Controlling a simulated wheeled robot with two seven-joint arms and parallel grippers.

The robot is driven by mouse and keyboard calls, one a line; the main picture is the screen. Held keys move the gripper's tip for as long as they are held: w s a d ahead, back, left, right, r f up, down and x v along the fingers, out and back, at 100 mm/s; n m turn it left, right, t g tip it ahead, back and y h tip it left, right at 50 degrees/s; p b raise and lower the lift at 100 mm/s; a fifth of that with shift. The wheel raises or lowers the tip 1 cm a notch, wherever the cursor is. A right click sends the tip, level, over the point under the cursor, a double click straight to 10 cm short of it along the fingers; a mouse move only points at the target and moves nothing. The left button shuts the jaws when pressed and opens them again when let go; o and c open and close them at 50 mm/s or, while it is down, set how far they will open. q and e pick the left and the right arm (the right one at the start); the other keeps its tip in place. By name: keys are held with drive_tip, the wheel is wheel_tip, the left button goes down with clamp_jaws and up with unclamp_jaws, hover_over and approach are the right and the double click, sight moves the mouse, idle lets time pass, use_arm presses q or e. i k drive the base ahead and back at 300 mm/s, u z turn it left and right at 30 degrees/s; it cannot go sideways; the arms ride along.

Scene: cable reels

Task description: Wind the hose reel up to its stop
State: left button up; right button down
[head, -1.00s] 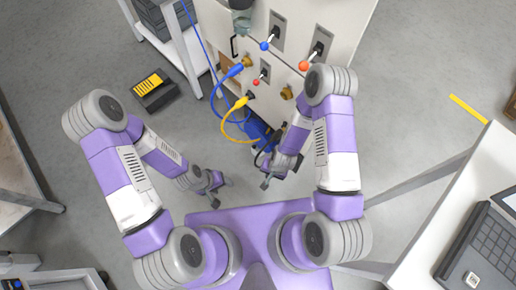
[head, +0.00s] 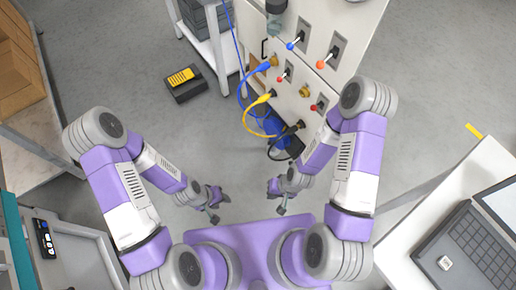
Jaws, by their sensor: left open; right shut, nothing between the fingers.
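A blue rounded object (head: 273,134), which may be the hose reel, is low at the foot of the pale panel (head: 345,20). Cables and my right arm partly cover it, and I cannot make out a crank or a stop. A yellow cable (head: 249,128), a blue cable (head: 241,92) and a black cable (head: 280,155) loop from the panel's connectors near it. My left gripper (head: 219,207) is open and empty above my purple base. My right gripper (head: 276,198) is shut and empty, nearer my base than the blue object and apart from it.
The panel carries levers with blue, orange and red knobs (head: 321,64). A black and yellow box (head: 185,83) lies on the floor left of the panel. A table with a laptop (head: 470,245) is at the right, and shelves with cartons (head: 18,75) are at the left. Floor between is clear.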

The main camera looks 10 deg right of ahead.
sight(272, 127)
drive_tip(key=u, duration=0.9)
drive_tip(key=i, duration=1.2)
drive_tip(key=z, duration=1.9)
